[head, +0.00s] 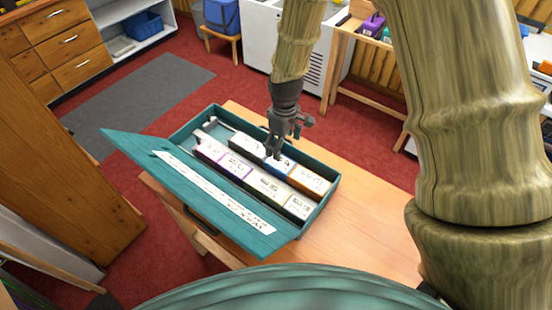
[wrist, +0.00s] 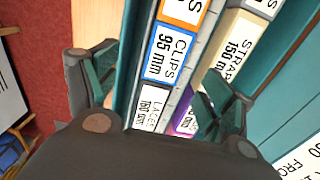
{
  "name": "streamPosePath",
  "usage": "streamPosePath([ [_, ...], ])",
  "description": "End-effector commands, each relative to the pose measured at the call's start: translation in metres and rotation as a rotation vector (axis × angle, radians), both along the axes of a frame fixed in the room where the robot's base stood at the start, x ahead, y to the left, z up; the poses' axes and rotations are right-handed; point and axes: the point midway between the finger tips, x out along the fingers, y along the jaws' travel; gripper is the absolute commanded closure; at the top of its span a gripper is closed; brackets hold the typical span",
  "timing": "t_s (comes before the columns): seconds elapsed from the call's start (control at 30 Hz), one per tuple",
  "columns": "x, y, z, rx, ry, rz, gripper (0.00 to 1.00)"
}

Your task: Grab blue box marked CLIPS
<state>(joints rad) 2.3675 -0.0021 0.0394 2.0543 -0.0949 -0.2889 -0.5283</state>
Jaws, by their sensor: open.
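The blue box marked CLIPS 95 mm (wrist: 172,55) sits in a row of labelled boxes inside an open teal case (head: 333,192) on the wooden table. It also shows in the head view (head: 284,165), partly behind the fingers. My gripper (head: 273,151) points down over that row, close above the blue box. In the wrist view my gripper (wrist: 160,85) has its two fingers wide apart, with the blue box's lower end and a white box between them. The fingers hold nothing. Whether a fingertip touches a box cannot be told.
An orange box (wrist: 185,10) and a white box marked LACES (wrist: 148,105) adjoin the blue one in its row. A tan STRAP box (wrist: 238,48) and a purple box (wrist: 187,118) lie in the other row. The case's lid (head: 140,150) lies open leftward. Bare tabletop (head: 365,220) extends right.

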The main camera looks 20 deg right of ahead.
Motion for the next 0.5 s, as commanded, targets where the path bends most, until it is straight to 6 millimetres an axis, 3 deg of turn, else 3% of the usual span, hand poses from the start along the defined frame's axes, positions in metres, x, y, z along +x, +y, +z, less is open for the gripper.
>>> streamPosePath([
  [0.3,0.019,0.002,-0.036,0.000,0.020,0.002,0.18],
  [0.5,0.025,0.004,-0.045,0.000,0.026,0.004,0.18],
])
